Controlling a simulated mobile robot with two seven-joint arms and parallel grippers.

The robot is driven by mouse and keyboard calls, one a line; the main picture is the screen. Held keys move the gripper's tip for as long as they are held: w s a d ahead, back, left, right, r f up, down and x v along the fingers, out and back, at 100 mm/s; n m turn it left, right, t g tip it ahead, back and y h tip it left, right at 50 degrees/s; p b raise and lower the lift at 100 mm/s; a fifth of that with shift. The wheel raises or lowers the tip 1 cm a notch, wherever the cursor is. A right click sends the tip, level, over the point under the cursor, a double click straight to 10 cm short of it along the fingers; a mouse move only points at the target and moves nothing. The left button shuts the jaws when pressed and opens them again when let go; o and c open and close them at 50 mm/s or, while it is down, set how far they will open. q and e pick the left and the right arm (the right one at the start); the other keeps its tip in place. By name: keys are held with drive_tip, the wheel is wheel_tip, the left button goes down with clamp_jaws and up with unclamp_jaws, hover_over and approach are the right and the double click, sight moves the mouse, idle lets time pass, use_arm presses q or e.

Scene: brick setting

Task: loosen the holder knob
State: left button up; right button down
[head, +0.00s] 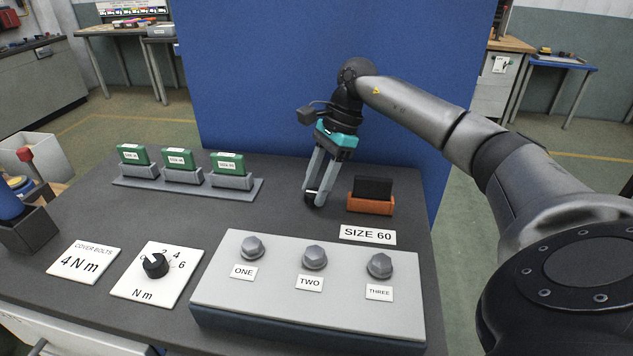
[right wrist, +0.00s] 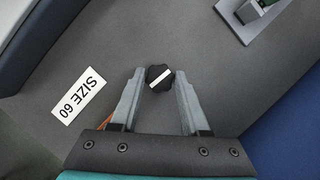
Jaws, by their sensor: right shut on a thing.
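The holder knob is a round black knob with a white bar on top. In the right wrist view the knob (right wrist: 159,77) sits between the two grey fingertips. In the head view my right gripper (head: 316,192) points down and is shut on the knob at the table surface, left of the orange holder (head: 371,206). The holder carries an upright black block (head: 374,188). In the right wrist view the fingers of my right gripper (right wrist: 159,84) flank the knob on both sides, and only a sliver of the orange holder shows behind the left finger. My left gripper is not in view.
A "SIZE 60" label (head: 368,235) lies in front of the holder. A grey box (head: 235,290) with three hex bolts stands nearer. A rack (head: 160,183) with three green blocks is at left. A black dial (head: 155,265) sits front left. A blue panel (head: 270,80) stands behind.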

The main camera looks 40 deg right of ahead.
idle(0.3)
drive_tip(key=shift+c, duration=1.9)
unclamp_jaws()
drive_tip(key=p+v, duration=0.2)
drive_tip(key=v, duration=1.3)
drive_tip(key=shift+r, duration=0.15)
drive_tip(key=shift+a, duration=0.15)
